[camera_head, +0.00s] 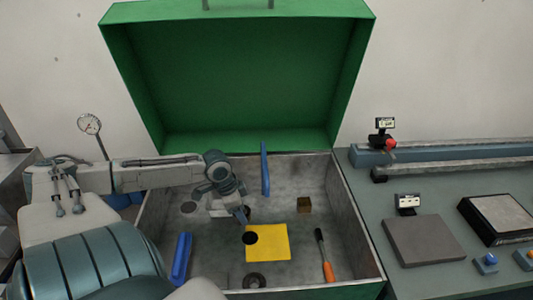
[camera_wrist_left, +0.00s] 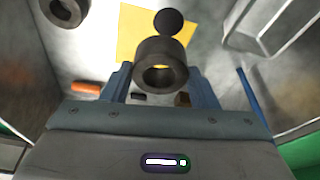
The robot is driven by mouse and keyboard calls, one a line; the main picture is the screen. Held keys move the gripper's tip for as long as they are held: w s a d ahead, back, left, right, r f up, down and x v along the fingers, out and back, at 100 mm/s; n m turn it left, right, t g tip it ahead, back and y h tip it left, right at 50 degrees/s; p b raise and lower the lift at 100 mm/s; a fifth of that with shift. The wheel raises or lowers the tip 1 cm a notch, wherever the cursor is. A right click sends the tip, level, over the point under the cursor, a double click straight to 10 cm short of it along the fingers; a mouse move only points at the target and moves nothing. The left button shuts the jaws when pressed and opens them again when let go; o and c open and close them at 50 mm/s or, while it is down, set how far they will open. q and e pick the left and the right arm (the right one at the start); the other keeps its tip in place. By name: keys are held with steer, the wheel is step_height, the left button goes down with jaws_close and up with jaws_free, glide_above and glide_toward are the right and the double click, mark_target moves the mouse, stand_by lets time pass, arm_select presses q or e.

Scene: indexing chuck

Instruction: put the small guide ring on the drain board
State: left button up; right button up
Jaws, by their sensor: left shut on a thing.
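My left gripper (camera_head: 243,214) is inside the open green box, above its grey floor. In the left wrist view it is shut on a dark grey ring (camera_wrist_left: 161,66) with its hole facing the camera. This looks like the guide ring. A second, dark ring (camera_head: 255,281) lies on the box floor near the front; it also shows in the left wrist view (camera_wrist_left: 65,10). The drain board is not certain; a black-edged board with a pale top (camera_head: 500,217) lies on the bench at right, and a plain grey plate (camera_head: 424,241) beside it. My right gripper is not in view.
The green box (camera_head: 350,215) has high walls and a raised lid (camera_head: 240,75). Inside lie a yellow square (camera_head: 272,245), a black disc (camera_head: 250,238), a brown block (camera_head: 304,205), an orange-handled tool (camera_head: 327,271) and blue pieces (camera_head: 181,258). A rail (camera_head: 450,154) runs along the bench back.

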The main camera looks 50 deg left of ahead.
arm_select(q)
step_height(320, 180, down, 11)
steer(key=shift+d+f+p, duration=0.1)
steer(key=shift+f+p, duration=0.1)
steer(key=shift+p, duration=0.1)
steer(key=w+d, duration=0.1)
steer(key=w+d+p, duration=0.1)
steer(key=shift+w+d+f, duration=0.1)
steer(key=shift+w+f, duration=0.1)
steer(key=shift+w, duration=0.2)
steer(key=shift+w+d, duration=0.35)
steer(key=shift+w, duration=0.05)
steer(key=shift+w+d+r+p, duration=0.1)
steer(key=shift+w+d+p, duration=0.55)
steer(key=shift+w+d, duration=0.45)
steer(key=shift+w+f+p, duration=0.2)
steer(key=shift+p, duration=0.1)
steer(key=shift+f, duration=0.55)
steer(key=shift+s+f, duration=0.1)
